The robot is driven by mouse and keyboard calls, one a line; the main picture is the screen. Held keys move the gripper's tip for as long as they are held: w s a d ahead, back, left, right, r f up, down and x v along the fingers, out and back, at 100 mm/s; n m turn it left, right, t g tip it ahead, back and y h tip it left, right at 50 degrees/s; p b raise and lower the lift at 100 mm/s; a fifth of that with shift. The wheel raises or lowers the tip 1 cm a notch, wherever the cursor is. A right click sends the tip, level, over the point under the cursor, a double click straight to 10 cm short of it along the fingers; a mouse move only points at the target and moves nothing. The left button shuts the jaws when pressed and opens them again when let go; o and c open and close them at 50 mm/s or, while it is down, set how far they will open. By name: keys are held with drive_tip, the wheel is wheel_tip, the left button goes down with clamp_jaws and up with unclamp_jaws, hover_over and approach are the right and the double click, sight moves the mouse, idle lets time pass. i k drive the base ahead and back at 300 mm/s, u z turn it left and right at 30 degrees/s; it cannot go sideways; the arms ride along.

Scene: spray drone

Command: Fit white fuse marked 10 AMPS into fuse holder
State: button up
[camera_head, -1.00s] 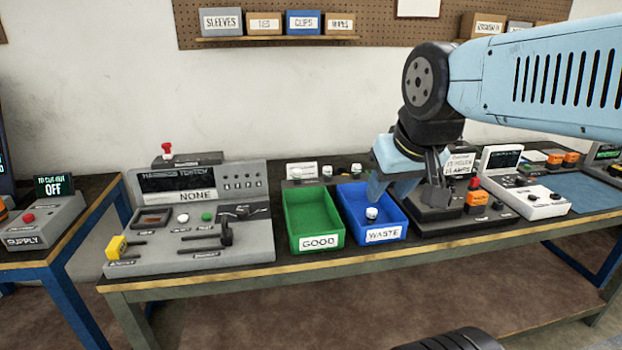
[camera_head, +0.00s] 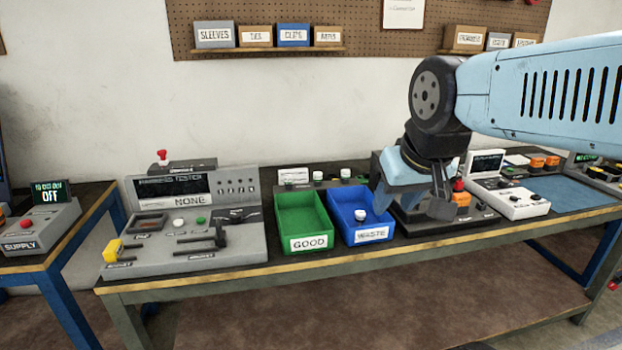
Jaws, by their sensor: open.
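My gripper (camera_head: 411,207) is open, pointing down beside the right edge of the blue WASTE bin and in front of the black fuse holder station (camera_head: 432,227). Nothing shows between its fingers, though the arm hides part of that space. The station has an orange block (camera_head: 461,199) and a red button (camera_head: 459,185); its socket is hidden behind my gripper. Two small white-topped pieces, likely fuses, stand on a dark rack behind the bins, one left (camera_head: 318,176) and one right (camera_head: 345,174). Another white piece (camera_head: 360,215) lies in the WASTE bin. Their markings are too small to read.
The green GOOD bin (camera_head: 306,243) is empty and stands left of the blue WASTE bin (camera_head: 372,235). A grey tester (camera_head: 180,250) reading NONE stands further left. A white device (camera_head: 510,203) and a blue mat (camera_head: 567,193) are to the right. A supply unit (camera_head: 40,232) reads OFF.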

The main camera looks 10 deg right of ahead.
sight(317, 175)
drive_tip(key=z, duration=0.05)
drive_tip(key=i, duration=0.95)
drive_tip(key=u, duration=0.05)
